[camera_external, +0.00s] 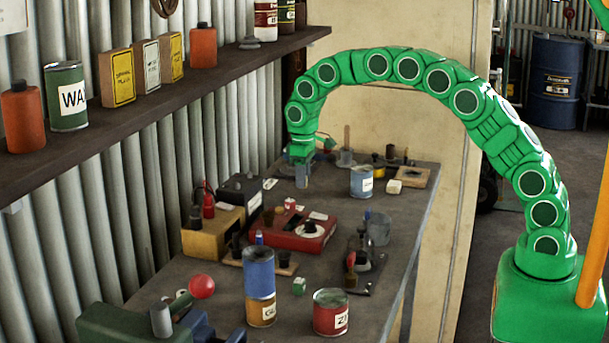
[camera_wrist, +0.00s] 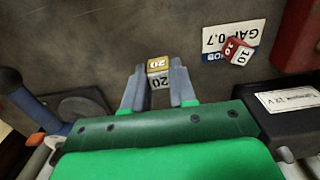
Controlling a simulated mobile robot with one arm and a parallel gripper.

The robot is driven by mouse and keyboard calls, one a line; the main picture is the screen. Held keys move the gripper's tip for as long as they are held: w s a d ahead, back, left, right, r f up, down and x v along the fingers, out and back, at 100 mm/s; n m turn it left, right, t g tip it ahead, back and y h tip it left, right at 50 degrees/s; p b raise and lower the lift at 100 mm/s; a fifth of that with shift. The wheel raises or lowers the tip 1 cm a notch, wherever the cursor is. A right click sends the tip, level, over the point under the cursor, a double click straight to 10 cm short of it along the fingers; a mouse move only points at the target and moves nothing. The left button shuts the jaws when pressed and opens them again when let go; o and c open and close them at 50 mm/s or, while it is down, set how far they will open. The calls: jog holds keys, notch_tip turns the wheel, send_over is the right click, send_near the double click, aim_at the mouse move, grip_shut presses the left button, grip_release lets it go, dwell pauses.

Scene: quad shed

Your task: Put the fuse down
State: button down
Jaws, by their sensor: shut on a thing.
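My gripper (camera_wrist: 159,90) is shut on a small block-shaped fuse (camera_wrist: 158,66), yellow on one face and pale on another, both marked 20. The fuse sits between the fingertips. The grey bench top shows behind it, and I cannot tell whether the fuse touches it. In the external view, my gripper (camera_external: 302,176) points down over the far part of the bench (camera_external: 405,217); the fuse cannot be made out there.
A black box (camera_wrist: 290,101) with a 12 V label stands right of my gripper in the wrist view. A red device (camera_external: 292,229), a blue can (camera_external: 361,181) and a wooden block (camera_external: 408,177) stand around on the bench. A shelf (camera_external: 160,95) runs above the left side.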

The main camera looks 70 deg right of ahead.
jog(key=shift+w+f, duration=0.15)
jog(key=shift+f, duration=1.6)
jog(key=c, duration=0.9)
grip_release()
jog(key=shift+o, duration=0.2)
jog(key=shift+r, duration=0.1)
